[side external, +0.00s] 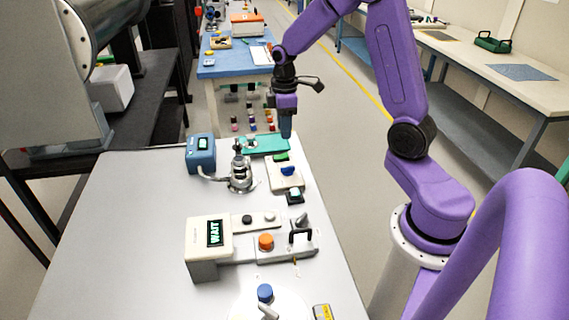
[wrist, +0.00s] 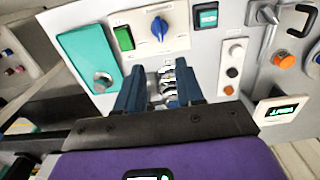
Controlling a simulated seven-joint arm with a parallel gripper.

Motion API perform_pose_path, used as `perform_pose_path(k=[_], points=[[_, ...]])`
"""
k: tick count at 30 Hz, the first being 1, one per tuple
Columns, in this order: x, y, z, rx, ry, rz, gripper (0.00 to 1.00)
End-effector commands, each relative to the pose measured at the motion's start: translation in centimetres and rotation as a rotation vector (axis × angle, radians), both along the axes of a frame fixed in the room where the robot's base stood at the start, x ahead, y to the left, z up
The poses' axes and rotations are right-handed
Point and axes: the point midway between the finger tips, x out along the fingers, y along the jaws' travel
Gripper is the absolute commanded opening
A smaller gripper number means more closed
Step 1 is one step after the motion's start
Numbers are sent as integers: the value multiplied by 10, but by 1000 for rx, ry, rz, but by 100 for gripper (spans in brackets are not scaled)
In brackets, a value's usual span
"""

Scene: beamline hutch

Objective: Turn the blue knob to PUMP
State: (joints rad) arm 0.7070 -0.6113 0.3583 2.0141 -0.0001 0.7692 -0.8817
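The blue knob (side external: 288,170) sits on a small pale box (side external: 283,181) on the grey table in the side view. It also shows near the top middle of the wrist view (wrist: 159,28), with small marks around it too fine to read. My gripper (side external: 286,134) points down above the teal plate, behind the knob box in the side view, and is apart from the knob. In the wrist view my gripper's two fingers (wrist: 158,88) are spread with a gap between them. Nothing is visibly held, and the knob lies beyond the fingertips.
A teal plate (side external: 262,144), metal fixture (side external: 241,176) and blue meter (side external: 201,153) stand close by. A box reading WAIT (side external: 209,245), an orange knob (side external: 266,242) and another blue-capped part (side external: 265,292) are nearer the camera.

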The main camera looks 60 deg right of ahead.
Motion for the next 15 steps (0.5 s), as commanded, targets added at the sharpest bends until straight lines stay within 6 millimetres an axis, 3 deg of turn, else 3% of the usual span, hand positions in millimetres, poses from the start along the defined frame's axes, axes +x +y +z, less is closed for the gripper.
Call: perform_pose_path(k=[15], points=[[-1, 0, -94, 1, 5, 0, 37]])
